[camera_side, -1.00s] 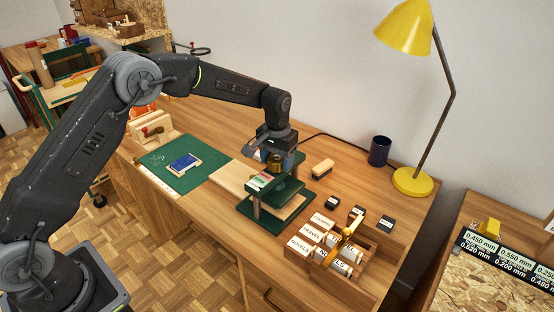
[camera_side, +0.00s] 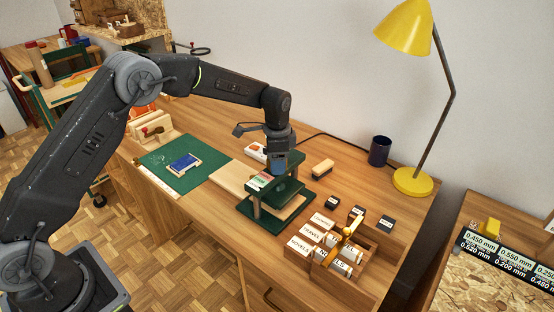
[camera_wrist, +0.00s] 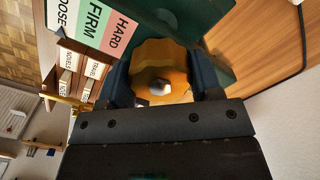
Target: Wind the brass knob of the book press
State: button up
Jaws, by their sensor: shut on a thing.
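The green book press (camera_side: 262,221) stands on the desk in the side view, with pale boards by its base and a coloured scale card (camera_side: 260,181) on top. My gripper (camera_side: 278,165) points down over the press. In the wrist view, the brass knob (camera_wrist: 160,58) sits between the two dark blue fingers of my gripper (camera_wrist: 163,78), which is shut on it. The scale card (camera_wrist: 95,28) there reads LOOSE, FIRM and HARD; no pointer on it can be made out. The knob is hidden by my fingers in the side view.
A wooden rack of labelled blocks (camera_side: 300,246) stands close in front right of the press. A green mat (camera_side: 190,177) with a blue book (camera_side: 184,163) lies left.

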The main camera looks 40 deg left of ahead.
jog(key=m, duration=1.1)
jog(key=shift+m, duration=1.9)
jog(key=o, duration=0.9)
notch_tip(320, 180, up, 14)
jog(key=shift+f, duration=0.1)
